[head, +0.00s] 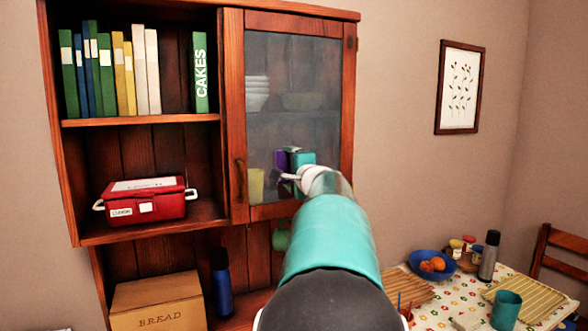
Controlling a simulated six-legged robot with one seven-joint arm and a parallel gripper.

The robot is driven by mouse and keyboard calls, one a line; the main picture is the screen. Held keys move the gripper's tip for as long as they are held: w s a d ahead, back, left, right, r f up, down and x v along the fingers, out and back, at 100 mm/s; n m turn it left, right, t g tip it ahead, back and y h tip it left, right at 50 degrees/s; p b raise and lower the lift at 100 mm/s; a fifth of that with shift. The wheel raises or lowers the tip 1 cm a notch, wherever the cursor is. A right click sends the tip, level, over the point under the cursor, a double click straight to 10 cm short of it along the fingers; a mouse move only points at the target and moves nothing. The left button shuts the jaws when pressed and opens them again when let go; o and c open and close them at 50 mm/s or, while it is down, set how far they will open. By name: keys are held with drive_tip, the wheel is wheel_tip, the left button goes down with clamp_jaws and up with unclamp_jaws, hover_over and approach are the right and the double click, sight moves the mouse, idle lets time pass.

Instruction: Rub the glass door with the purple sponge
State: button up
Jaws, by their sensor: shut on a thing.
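The glass door (290,60) is the wood-framed right door of the wall cabinet, and it is closed. My gripper (291,165) is in front of the lower part of its pane, seen from behind along my arm. It is shut on the purple sponge (281,161), of which only a small part shows at the gripper's left side. The sponge is close to the glass; I cannot tell whether it touches. My arm hides the lower right part of the door.
Behind the glass are stacked bowls (257,94) and a yellow-green cup (256,186). Open shelves at left hold several books (107,70) and a red lunch box (146,199). Below are a bread box (158,303) and a blue bottle (221,283). A laid table (462,295) stands at right.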

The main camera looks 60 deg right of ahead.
drive_tip(key=shift+w+a, duration=0.45)
drive_tip(key=shift+a, duration=0.2)
drive_tip(key=shift+w+a, duration=0.45)
drive_tip(key=shift+a, duration=0.15)
drive_tip(key=shift+a+r, duration=0.1)
drive_tip(key=shift+r, duration=0.8)
drive_tip(key=s+d, duration=0.5)
drive_tip(key=d, duration=0.4)
drive_tip(key=shift+s, duration=0.4)
drive_tip(key=shift+d+f, duration=0.1)
drive_tip(key=shift+f, duration=0.05)
drive_tip(key=shift+v, duration=2.95)
drive_tip(key=shift+v, duration=1.55)
